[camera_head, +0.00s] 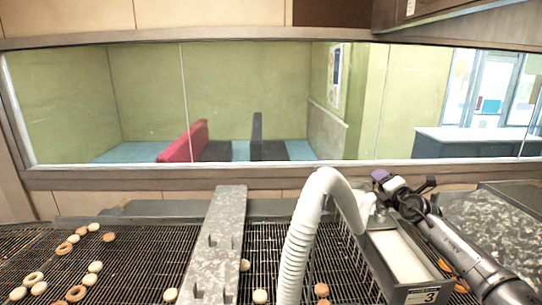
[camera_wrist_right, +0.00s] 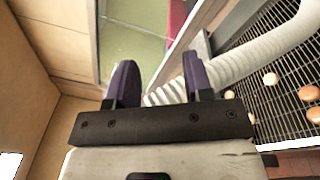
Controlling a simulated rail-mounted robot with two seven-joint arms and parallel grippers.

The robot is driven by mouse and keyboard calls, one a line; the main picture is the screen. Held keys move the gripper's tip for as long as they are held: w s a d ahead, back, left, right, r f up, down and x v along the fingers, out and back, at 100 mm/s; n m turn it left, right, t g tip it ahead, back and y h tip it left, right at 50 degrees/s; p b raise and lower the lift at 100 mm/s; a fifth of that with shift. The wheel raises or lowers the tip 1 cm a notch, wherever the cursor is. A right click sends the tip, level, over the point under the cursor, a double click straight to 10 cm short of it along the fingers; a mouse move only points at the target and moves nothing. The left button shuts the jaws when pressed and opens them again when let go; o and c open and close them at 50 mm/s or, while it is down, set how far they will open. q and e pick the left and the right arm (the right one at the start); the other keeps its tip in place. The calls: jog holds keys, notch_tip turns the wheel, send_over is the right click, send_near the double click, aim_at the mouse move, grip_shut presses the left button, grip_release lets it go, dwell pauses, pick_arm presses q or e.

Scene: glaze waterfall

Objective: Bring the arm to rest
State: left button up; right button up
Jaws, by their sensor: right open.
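My right gripper (camera_head: 404,184) is at the right of the head view, with its dark arm coming in from the lower right corner. Its jaws are open, and the wrist view shows the two purple-tipped fingers (camera_wrist_right: 160,80) standing apart with no object gripped between them. A white corrugated hose (camera_head: 297,240) arches up just left of the gripper. In the wrist view the hose (camera_wrist_right: 245,62) passes behind the fingers; I cannot tell whether they touch it. My left gripper is not in view.
A wire rack conveyor (camera_head: 130,270) carries several glazed and brown doughnuts (camera_head: 75,293). A grey metal bridge (camera_head: 215,240) crosses it. A metal box with a white inside (camera_head: 405,258) stands beneath the right gripper. A long window (camera_head: 230,100) lies behind, with free air before it.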

jog(key=s+a+r+m+t+h, duration=0.35)
jog(key=a+r+m, duration=0.2)
jog(key=r, duration=0.25)
jog(key=s+a+r+m+t+h, duration=0.3)
jog(key=s+a+r+m, duration=0.2)
jog(key=a+r, duration=0.25)
jog(key=s+a+f+m+g+h, duration=0.2)
jog(key=s+m+g+h, duration=0.1)
jog(key=s+m, duration=0.25)
jog(key=s+a+f+m+g+y+p, duration=0.3)
jog(key=s+f+g+y, duration=0.4)
jog(key=s+f, duration=1.1)
jog(key=s+d+f+m+g, duration=0.2)
jog(key=s+d+f+g, duration=0.1)
jog(key=s+f, duration=0.7)
jog(key=s+d+f+m+g, duration=0.35)
jog(key=s+f, duration=0.45)
jog(key=f, duration=0.5)
jog(key=s+f+g, duration=0.2)
jog(key=s+f, duration=0.3)
jog(key=s, duration=0.2)
jog(key=s+f+g+p, duration=0.1)
jog(key=s+f+g, duration=0.1)
jog(key=s+f, duration=0.3)
jog(key=s, duration=0.3)
jog(key=shift+s+f, duration=0.15)
